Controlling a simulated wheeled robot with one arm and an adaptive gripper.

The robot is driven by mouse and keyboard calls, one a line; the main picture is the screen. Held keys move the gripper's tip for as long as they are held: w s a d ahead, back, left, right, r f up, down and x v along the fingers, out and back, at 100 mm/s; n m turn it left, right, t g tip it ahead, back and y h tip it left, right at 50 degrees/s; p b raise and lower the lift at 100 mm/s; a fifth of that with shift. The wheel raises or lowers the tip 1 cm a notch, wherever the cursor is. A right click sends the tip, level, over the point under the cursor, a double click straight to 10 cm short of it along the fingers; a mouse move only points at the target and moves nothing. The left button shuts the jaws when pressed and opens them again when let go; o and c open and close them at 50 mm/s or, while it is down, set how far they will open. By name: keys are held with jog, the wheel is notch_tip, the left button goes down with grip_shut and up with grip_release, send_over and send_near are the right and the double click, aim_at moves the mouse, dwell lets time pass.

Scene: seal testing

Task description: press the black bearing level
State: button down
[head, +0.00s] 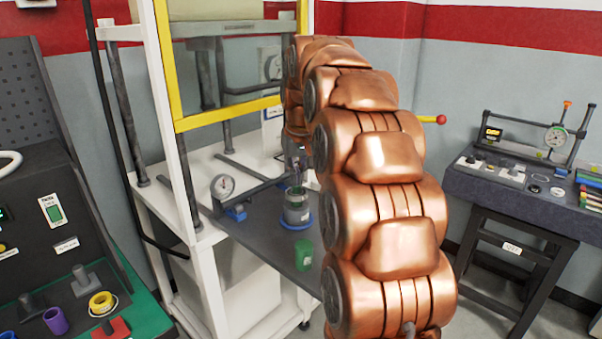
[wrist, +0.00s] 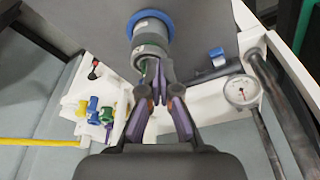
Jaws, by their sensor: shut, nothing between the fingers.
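A grey cylindrical housing (head: 297,205) stands upright in a blue ring (head: 301,223) on the dark work plate. The housing also shows in the wrist view (wrist: 149,34), with the blue ring (wrist: 152,15) around its base. My gripper (head: 295,165) is just above the housing's top, partly hidden by my copper arm. In the wrist view my gripper (wrist: 158,72) has its fingertips together at the housing's mouth; I cannot tell whether they touch it. The black bearing cannot be made out; the fingers cover the mouth.
A green cylinder (head: 304,254) stands on the plate in front of the housing. The press frame has a yellow-edged guard (head: 225,115) above. A side bench (head: 490,190) is at right.

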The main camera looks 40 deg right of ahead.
aim_at(299, 195)
jog(key=shift+w+d+f+b, duration=0.35)
jog(key=shift+w+d+f, duration=0.1)
jog(key=shift+f, duration=0.45)
jog(key=shift+w+d+f+b, duration=0.35)
jog(key=shift+w+d+f, duration=0.1)
jog(key=shift+f, duration=0.5)
jog(key=shift+w+d+f+b, duration=0.35)
jog(key=shift+d+f, duration=0.1)
jog(key=shift+f, duration=0.45)
jog(key=shift+f, duration=0.15)
jog(key=w+p+v, duration=0.1)
jog(key=p+v, duration=0.1)
jog(key=v, duration=0.3)
jog(key=shift+r, duration=0.55)
